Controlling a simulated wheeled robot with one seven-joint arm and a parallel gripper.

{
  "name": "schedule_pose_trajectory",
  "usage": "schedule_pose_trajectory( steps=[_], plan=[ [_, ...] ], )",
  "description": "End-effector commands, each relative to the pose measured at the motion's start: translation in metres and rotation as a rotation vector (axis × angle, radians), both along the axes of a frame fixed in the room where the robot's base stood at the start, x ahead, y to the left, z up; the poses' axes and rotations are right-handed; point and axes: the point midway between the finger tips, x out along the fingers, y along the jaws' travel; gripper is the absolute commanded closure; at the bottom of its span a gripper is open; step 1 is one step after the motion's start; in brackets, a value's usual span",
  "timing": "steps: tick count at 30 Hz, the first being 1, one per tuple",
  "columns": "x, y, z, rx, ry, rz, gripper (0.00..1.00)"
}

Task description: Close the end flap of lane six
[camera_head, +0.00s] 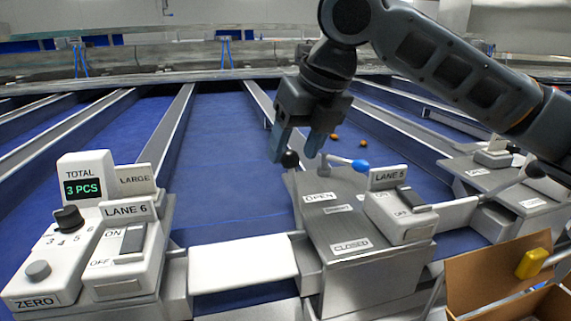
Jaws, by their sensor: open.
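The lane six control box (126,245), marked LANE 6, stands at the left. A pale flap plate (243,263) spans the end of the blue lane to its right. A grey housing (350,217) right of that plate carries OPEN and CLOSED labels. A black ball knob (290,159) stands at its far left corner, near OPEN; its stem is mostly hidden. My gripper (297,150) is open over that corner, with its blue fingertips close to the knob. Whether they touch it I cannot tell.
A blue-knobbed lever (360,166) sits close right of my gripper. An open cardboard box (484,277) is at the lower right. A few dates (362,143) lie in the lane behind.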

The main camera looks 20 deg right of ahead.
Motion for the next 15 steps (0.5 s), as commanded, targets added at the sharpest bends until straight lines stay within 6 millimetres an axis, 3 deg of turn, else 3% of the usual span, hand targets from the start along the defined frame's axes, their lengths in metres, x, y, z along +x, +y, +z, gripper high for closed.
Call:
schedule_pose_trajectory(
  steps=[6, 15],
  plan=[
    [0.013, 0.004, -0.031, 0.0, 0.002, -0.001, 0.4],
    [0.02, 0.007, -0.049, 0.0, 0.0, -0.001, 0.4]
  ],
)
